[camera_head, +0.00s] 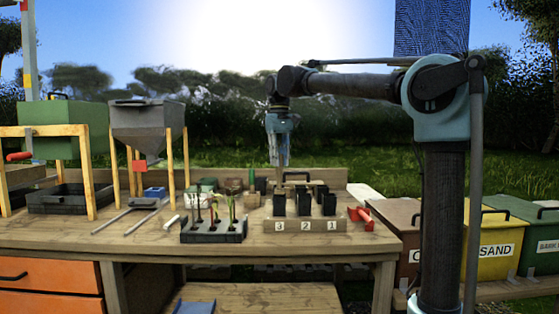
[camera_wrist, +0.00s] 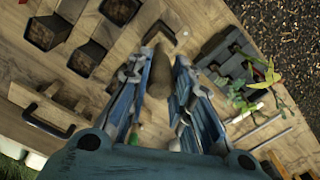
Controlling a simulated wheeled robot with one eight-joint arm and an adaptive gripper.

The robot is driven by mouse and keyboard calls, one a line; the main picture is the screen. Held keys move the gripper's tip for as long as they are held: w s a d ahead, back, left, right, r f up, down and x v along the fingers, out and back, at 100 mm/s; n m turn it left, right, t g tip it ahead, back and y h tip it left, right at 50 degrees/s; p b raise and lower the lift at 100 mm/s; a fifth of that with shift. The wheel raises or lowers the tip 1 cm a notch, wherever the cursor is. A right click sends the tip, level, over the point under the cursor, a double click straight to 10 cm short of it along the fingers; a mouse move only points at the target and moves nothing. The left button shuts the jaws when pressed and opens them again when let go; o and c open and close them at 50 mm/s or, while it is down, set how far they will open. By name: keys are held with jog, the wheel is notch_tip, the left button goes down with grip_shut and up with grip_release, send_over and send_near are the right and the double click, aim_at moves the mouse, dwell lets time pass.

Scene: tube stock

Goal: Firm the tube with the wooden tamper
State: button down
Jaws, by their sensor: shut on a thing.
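My gripper (camera_head: 279,160) hangs pointing down over the bench, above the rear of the tube rack. In the wrist view its blue fingers (camera_wrist: 162,78) are closed around the brown wooden tamper (camera_wrist: 161,72), which points away from the camera. Black square tubes (camera_head: 304,204) stand in a wooden rack (camera_head: 310,226) numbered 3, 2, 1. In the wrist view, tubes (camera_wrist: 87,58) with brown fill show at the upper left, apart from the tamper. The tamper's lower end is hard to make out in the head view.
A black tray (camera_head: 213,237) with several seedlings stands left of the rack. A grey hopper (camera_head: 147,115) and a green hopper (camera_head: 62,125) stand further left. The front bench strip is clear.

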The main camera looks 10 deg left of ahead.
aim_at(279, 174)
jog(key=shift+f, duration=1.5)
dwell(2.5)
jog(key=shift+r, duration=5.45)
